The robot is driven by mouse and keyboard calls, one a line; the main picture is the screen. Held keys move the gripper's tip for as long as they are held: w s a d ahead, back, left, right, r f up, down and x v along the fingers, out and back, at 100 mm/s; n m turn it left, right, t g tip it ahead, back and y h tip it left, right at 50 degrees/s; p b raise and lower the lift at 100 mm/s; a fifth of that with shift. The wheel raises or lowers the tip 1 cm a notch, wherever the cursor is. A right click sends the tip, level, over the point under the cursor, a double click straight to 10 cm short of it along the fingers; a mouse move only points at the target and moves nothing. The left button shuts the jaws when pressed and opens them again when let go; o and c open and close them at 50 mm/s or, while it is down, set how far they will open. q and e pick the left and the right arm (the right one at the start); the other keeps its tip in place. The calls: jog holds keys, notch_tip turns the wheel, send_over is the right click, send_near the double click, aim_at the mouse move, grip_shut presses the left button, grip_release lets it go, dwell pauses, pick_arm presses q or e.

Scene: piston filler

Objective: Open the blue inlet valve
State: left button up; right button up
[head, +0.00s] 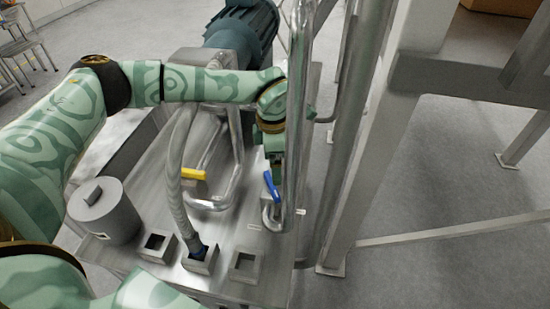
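The blue inlet valve handle (271,186) shows in the head view, right of the middle of the metal machine top, beside a bent metal pipe. It is a short blue lever, tilted. My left gripper (275,160) is just above the blue handle, pointing down. The vertical metal pipe partly hides it, and its fingers are too small to judge. I cannot tell if it touches the handle. My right gripper is not in view.
A yellow valve handle (192,174) sits left of the blue one. A grey hose (175,160) rises from a square socket. A grey cylinder (104,211) stands at the left. Steel posts (370,130) stand close on the right. A dark green motor (243,32) is behind.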

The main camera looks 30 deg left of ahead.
pick_arm(q)
notch_tip(320, 180, up, 12)
jog(key=p, duration=0.8)
jog(key=shift+r+p, duration=0.2)
jog(key=shift+p, duration=0.15)
notch_tip(320, 180, up, 16)
jog(key=b, duration=0.4)
jog(key=shift+s+a, duration=0.2)
jog(key=shift+s, duration=0.1)
jog(key=shift+r, duration=0.1)
